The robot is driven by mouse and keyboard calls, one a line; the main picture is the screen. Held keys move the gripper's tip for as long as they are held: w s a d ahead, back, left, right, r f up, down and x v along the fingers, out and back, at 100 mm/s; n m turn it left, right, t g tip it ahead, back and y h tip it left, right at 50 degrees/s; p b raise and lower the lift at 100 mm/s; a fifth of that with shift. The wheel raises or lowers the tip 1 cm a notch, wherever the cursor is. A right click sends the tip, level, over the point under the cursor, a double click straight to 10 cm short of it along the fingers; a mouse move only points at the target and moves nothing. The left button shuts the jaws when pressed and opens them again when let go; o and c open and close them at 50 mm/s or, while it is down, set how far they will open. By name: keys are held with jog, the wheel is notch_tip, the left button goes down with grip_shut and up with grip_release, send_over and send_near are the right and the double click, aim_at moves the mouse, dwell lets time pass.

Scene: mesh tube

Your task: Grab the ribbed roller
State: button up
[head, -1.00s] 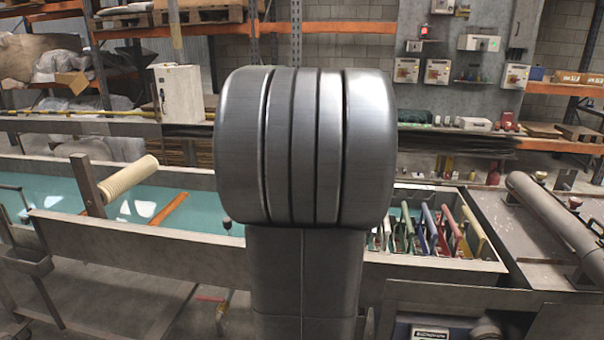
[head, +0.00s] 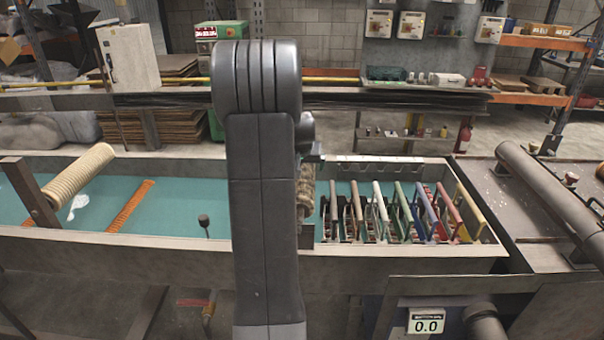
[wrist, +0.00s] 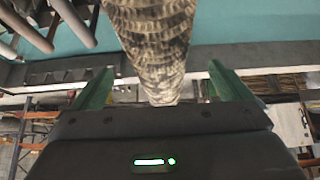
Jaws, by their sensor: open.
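A mottled brown and grey ribbed roller (wrist: 153,45) shows large in the wrist view. Its near end reaches into the space between the fingers of my gripper (wrist: 162,88). The two green fingers stand apart on either side of it, with visible gaps, so my gripper is open. In the head view the same-looking roller (head: 306,196) shows just right of my arm, over the tank and partly hidden by the arm. A cream ribbed roller (head: 78,172) leans at the tank's left, and an orange ribbed rod (head: 130,207) lies in the tank.
The long tank (head: 130,238) holds teal liquid. Several coloured-handled tools (head: 430,212) stand in a row at its right. A thick grey pipe (head: 545,195) lies on the bench at right. A small black knob (head: 204,221) stands left of my arm.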

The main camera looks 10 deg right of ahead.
jog(key=shift+p+x, duration=1.05)
jog(key=shift+x, duration=2.25)
jog(key=c, duration=1.6)
jog(key=shift+w+r, duration=0.1)
jog(key=shift+c, duration=0.2)
